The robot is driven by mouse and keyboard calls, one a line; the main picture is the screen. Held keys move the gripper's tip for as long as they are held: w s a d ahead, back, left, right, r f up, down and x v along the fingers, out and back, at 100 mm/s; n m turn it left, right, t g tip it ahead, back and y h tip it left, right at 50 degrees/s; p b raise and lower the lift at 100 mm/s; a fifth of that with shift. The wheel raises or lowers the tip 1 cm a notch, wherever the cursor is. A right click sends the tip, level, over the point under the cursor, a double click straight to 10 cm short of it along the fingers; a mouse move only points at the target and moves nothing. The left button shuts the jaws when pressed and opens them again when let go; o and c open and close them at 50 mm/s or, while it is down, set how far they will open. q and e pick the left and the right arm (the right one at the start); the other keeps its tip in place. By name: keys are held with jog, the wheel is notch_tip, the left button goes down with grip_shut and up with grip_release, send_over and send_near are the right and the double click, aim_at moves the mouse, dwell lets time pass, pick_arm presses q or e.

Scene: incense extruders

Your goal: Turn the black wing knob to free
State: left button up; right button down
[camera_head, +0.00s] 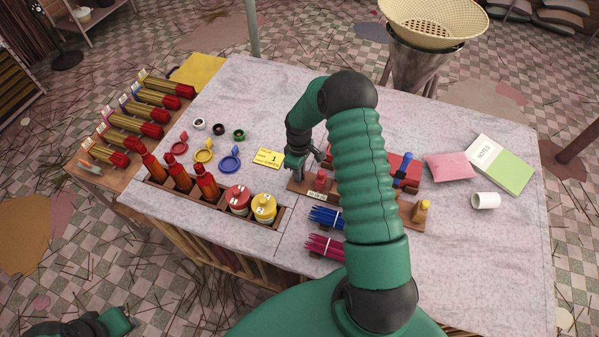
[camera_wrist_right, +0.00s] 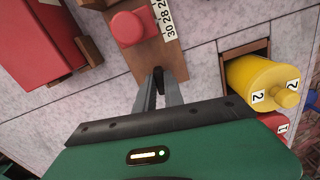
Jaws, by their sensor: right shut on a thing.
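My right gripper (camera_head: 297,168) reaches down to the left end of the red extruder (camera_head: 398,165) on its wooden base. In the right wrist view the fingers (camera_wrist_right: 158,76) come together over the wooden base (camera_wrist_right: 165,62), just in front of a round red part (camera_wrist_right: 128,28) and beside a numbered scale (camera_wrist_right: 165,20). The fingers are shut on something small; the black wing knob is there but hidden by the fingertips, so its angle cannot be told. My left gripper (camera_head: 90,325) is at the bottom left, off the table, and its fingers are not clear.
Red and yellow numbered canisters (camera_head: 264,207) stand in a wooden rack left of the base. Blue (camera_head: 326,217) and pink stick bundles lie in front. A yellow card (camera_head: 268,158) lies beside the gripper. A pink packet, notebook and white cup (camera_head: 485,201) are at the right.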

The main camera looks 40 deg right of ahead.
jog(key=shift+w+r+n, duration=0.1)
jog(key=shift+w+n, duration=0.2)
jog(key=shift+n, duration=0.6)
